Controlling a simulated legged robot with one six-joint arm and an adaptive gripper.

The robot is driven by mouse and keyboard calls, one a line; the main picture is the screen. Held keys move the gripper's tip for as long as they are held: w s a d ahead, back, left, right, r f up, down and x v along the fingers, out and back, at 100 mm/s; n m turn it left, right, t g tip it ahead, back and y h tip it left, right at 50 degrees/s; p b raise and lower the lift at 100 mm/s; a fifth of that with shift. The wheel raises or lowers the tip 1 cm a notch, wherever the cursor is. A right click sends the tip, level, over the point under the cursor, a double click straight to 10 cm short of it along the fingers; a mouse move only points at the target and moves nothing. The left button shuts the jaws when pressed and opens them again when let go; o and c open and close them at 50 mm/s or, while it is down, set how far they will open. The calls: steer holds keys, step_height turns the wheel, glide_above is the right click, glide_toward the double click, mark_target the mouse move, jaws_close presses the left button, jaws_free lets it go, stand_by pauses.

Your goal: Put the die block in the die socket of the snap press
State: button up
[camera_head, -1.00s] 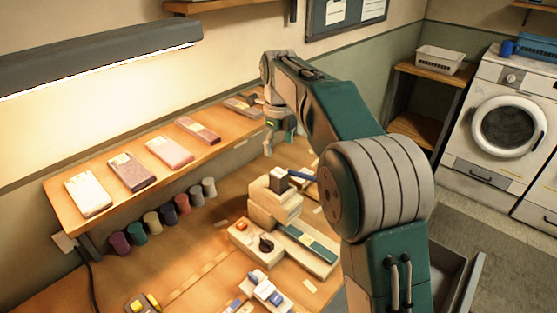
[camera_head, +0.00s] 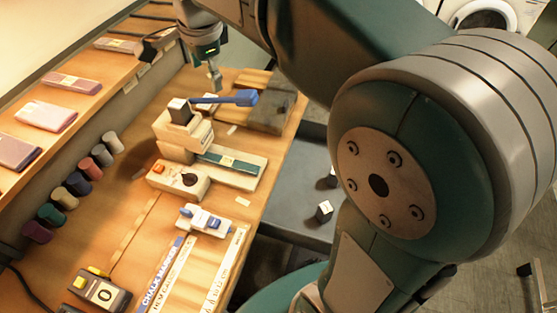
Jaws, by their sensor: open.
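The snap press (camera_head: 185,130) is a cream machine with a dark, pale-topped head and a blue lever (camera_head: 240,98) reaching right. It stands on the wooden bench. I cannot make out its die socket from here. Two small dark blocks with white tops, possibly die blocks, lie in the open grey drawer below the bench: the nearer block (camera_head: 323,211) shows well, and the farther block (camera_head: 332,179) is partly hidden by my arm. My gripper (camera_head: 215,84) is open and looks empty, in the upper left behind the press, apart from both blocks.
The grey drawer (camera_head: 290,185) stands open beyond the bench edge. Several coloured cylinders line the wall side. A tape dispenser-like box (camera_head: 98,292) and ruler strips lie in front.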

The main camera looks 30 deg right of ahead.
steer(key=s+d+f+n+t, duration=0.1)
steer(key=s+d+f+n, duration=0.1)
steer(key=s+n, duration=0.5)
steer(key=s+d+f+n+t, duration=0.2)
steer(key=s+f+n, duration=0.3)
steer(key=s, duration=0.8)
steer(key=d+n, duration=0.1)
steer(key=n, duration=0.2)
steer(key=shift+f+n, duration=0.2)
steer(key=shift+n, duration=0.1)
steer(key=shift+w, duration=0.1)
